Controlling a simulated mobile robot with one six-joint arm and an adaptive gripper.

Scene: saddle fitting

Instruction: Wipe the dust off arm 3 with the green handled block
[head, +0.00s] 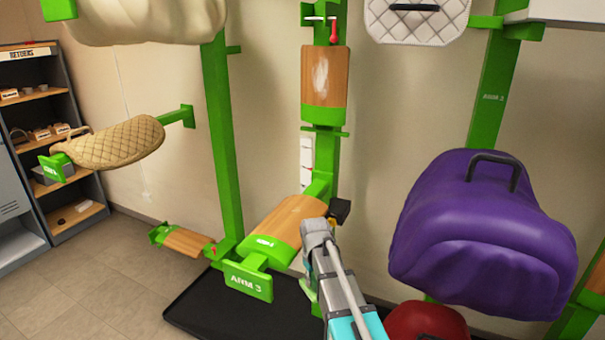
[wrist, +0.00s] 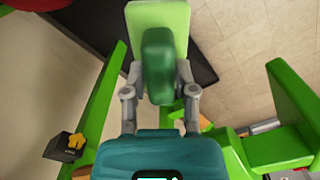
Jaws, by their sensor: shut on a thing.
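Arm 3 (head: 285,222) is a wood-topped bracket with a green end plate lettered ARM 3, low in the middle of the head view. No clear dust patch can be made out on its wood at this size. My gripper (wrist: 158,85) is shut on the dark green handle of the green handled block (wrist: 159,20), whose broad pale green part lies beyond the fingers in the wrist view. In the head view my gripper is just right of arm 3's wood and hides part of it. Only a pale green edge of the block shows there. Contact with the arm cannot be told.
A higher wooden arm (head: 326,75) carries a whitish patch. A purple saddle (head: 480,235) hangs close on the right, above a red one (head: 425,322). A black box (head: 340,210) is behind my gripper. A tan pad (head: 115,143) hangs left. A black mat (head: 195,305) lies below.

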